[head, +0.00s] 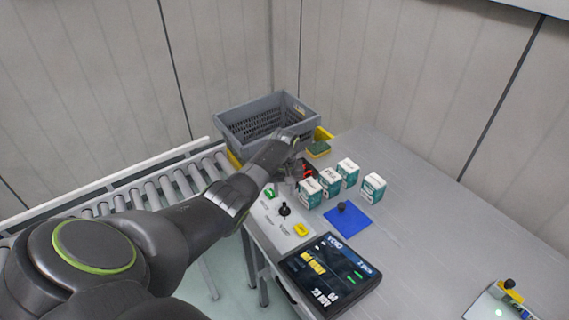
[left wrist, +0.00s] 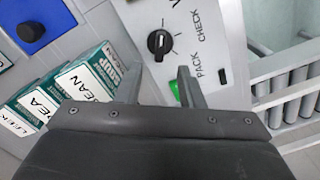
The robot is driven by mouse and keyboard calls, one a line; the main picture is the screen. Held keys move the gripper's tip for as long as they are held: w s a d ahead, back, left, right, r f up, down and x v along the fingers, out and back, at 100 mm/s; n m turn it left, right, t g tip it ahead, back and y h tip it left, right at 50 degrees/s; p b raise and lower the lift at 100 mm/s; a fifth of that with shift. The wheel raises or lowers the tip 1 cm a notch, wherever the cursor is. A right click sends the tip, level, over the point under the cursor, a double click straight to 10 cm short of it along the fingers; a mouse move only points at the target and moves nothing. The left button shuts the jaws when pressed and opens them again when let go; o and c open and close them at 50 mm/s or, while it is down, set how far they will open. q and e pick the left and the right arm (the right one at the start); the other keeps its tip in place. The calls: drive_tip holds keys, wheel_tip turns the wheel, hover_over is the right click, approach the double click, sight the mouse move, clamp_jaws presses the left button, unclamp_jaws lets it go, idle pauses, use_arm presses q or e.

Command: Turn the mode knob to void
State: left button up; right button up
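The black mode knob (head: 284,209) stands on a pale control panel (head: 268,222) at the table's left edge. In the left wrist view the knob (left wrist: 160,43) has a pale mark on its face. The labels PACK and CHECK show beside it, and a third label is cut off at the top edge. I cannot tell for sure which label the knob points to. My left gripper (head: 291,181) is over the panel's far end. Its two fingers (left wrist: 160,88) are apart and empty, with the knob beyond their tips, not touched. My right gripper is not in view.
A green button (left wrist: 174,90) is by the right fingertip. Several labelled boxes (head: 372,187) and a blue pad (head: 347,217) lie right of the panel. A screen (head: 330,275) is in front, a grey crate (head: 262,122) behind, and a roller conveyor (head: 150,190) at left.

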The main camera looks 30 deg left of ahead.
sight(284, 205)
use_arm(q)
wheel_tip(284, 205, up, 11)
drive_tip(key=b, duration=0.1)
drive_tip(key=shift+f, duration=0.15)
idle(0.5)
